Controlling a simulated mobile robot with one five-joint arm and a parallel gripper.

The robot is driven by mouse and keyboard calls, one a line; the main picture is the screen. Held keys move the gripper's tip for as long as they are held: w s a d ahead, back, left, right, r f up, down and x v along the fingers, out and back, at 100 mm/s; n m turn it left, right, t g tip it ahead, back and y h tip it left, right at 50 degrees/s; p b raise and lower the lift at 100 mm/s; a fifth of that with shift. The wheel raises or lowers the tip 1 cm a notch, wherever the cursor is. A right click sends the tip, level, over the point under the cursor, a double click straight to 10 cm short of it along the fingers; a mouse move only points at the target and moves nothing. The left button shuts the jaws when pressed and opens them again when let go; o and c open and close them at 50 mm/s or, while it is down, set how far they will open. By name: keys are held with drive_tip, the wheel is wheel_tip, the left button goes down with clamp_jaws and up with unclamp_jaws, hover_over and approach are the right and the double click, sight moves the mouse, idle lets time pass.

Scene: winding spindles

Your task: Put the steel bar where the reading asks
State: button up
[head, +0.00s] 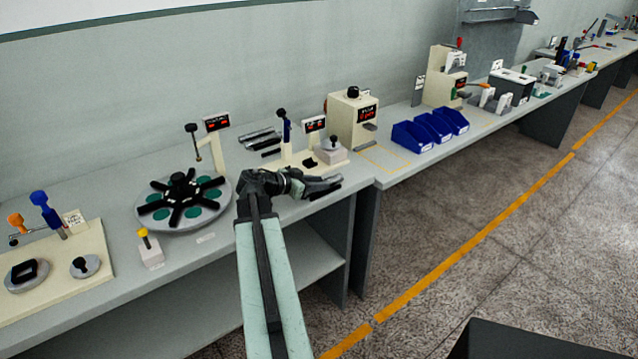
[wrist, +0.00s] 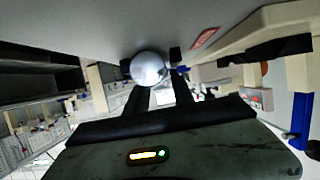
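My gripper (head: 328,188) is over the front edge of the near bench, right of the round turntable. In the wrist view its two dark fingers (wrist: 158,80) stand on either side of a shiny round steel end, which I take to be the steel bar (wrist: 148,68). The fingers appear closed on it; its length is hidden. Red displays show on a post by the turntable (head: 217,123), on a small stand (head: 315,124) and on a beige box (head: 366,113). Their digits are too small to read.
The turntable (head: 150,213) carries black arms and green discs. Blue bins (head: 412,136) sit on the farther bench.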

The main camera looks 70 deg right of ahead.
drive_tip(key=shift+o, duration=1)
drive_tip(key=p+v, duration=0.3)
drive_tip(key=v, duration=0.4)
drive_tip(key=shift+w+a+r, duration=0.1)
drive_tip(key=shift+a+r, duration=0.1)
drive_tip(key=shift+a, duration=0.05)
drive_tip(key=shift+w+a, duration=0.1)
